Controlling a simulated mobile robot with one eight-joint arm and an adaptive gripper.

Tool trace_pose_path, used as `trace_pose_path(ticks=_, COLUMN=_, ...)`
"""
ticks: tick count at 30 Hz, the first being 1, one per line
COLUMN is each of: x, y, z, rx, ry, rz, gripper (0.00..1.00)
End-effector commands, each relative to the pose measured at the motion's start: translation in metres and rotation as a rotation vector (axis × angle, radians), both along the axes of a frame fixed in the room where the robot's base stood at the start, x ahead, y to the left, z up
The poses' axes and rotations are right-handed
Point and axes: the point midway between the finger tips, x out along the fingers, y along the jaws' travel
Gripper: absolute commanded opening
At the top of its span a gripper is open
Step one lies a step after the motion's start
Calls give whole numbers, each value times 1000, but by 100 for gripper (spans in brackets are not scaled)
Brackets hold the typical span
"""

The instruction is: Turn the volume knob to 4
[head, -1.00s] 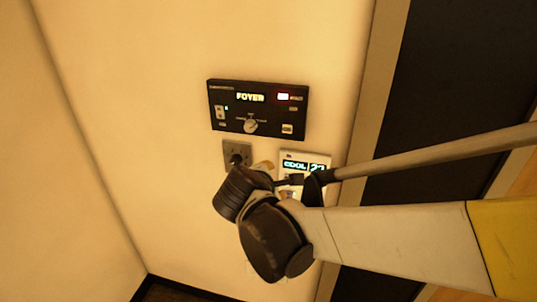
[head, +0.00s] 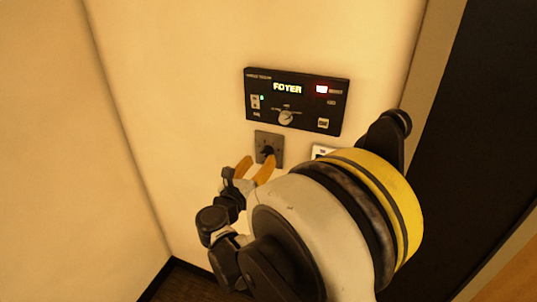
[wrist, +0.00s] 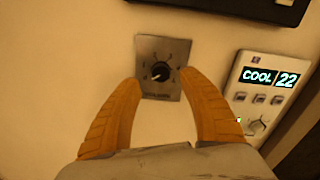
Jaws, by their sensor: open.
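The volume knob (wrist: 161,72) is a small black knob with a pale pointer on a grey square plate (wrist: 171,51) on the wall. In the head view the same knob (head: 268,151) shows below a black panel. Its markings are too small to read. My gripper (wrist: 160,85) is open, with its two orange fingers on either side of the plate's lower part in the wrist view. In the head view my gripper (head: 258,165) is just below the knob. Nothing is between the fingers except the knob in line behind them; I cannot tell whether they touch it.
A black panel (head: 297,100) reading FOYER, with its own silver knob (head: 286,117), is above the plate. A white thermostat (wrist: 268,92) reading COOL 22 is to the right. A dark door (head: 455,140) is further right. The wall to the left is bare.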

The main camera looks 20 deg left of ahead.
Motion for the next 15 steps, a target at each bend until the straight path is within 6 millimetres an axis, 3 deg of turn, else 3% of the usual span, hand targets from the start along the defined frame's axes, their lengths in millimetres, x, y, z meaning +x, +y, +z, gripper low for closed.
trace_pose_path(ticks=6, x=38, y=-3, z=-1, rx=1, ry=1, rz=-1, gripper=49)
trace_pose_path(ticks=15, x=52, y=-4, z=0, rx=2, ry=1, rz=0, gripper=49)
